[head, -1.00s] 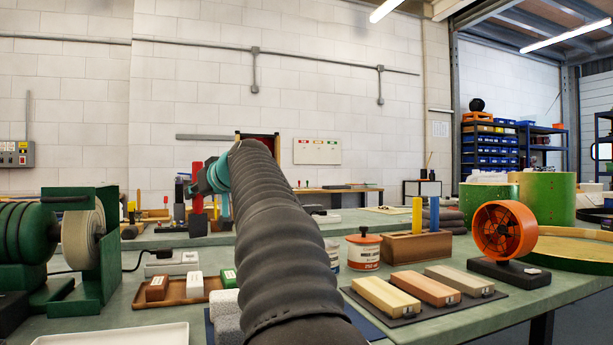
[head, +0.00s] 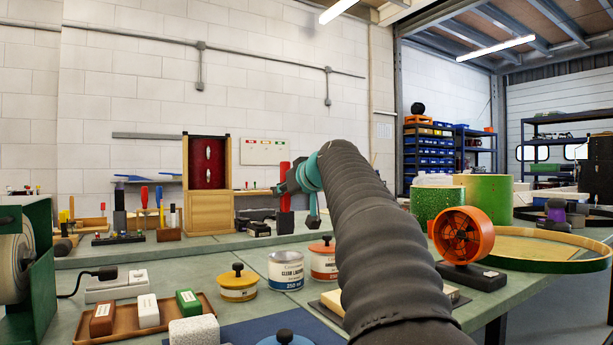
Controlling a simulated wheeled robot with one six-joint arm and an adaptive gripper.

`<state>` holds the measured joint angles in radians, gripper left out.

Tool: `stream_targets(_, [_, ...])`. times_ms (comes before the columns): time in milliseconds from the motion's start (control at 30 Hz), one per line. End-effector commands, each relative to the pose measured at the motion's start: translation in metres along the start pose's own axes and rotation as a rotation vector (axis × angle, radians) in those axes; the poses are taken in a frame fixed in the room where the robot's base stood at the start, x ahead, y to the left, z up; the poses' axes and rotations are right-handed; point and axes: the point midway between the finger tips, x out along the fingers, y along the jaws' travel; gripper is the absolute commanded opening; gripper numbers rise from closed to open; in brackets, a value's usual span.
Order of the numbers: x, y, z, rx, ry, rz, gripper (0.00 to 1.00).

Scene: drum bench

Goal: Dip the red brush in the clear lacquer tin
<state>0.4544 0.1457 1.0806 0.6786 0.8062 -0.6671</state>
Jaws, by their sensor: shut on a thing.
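My gripper (head: 297,186) is shut on the red brush (head: 284,172), which stands upright with its red handle showing above and below the jaws. The brush's lower end is not clearly visible. The clear lacquer tin (head: 286,273) is a silver tin with a white and blue label, standing on the bench without a lid on top. In the head view, the gripper and brush appear above the tin and apart from it; their depth relative to it is hard to tell.
An orange-lidded tin (head: 323,262) stands right beside the lacquer tin, and a yellow-lidded tin (head: 238,284) stands to its left. A blue knobbed lid (head: 285,338) shows at the bottom edge. A wooden tray (head: 130,320) holds blocks at left. An orange fan (head: 464,236) stands right.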

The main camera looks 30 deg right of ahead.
Motion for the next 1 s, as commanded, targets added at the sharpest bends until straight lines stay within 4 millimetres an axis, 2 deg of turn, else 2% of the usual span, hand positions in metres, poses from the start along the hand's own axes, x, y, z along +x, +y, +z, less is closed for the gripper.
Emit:
stream_targets(33, [-0.005,-0.001,-0.015,0.0,0.0,-0.001,0.06])
stream_targets(167, [-0.007,0.001,-0.021,0.001,-0.001,0.001,0.06])
stream_targets(1000, [0.005,0.004,0.023,0.003,0.0,0.006,0.06])
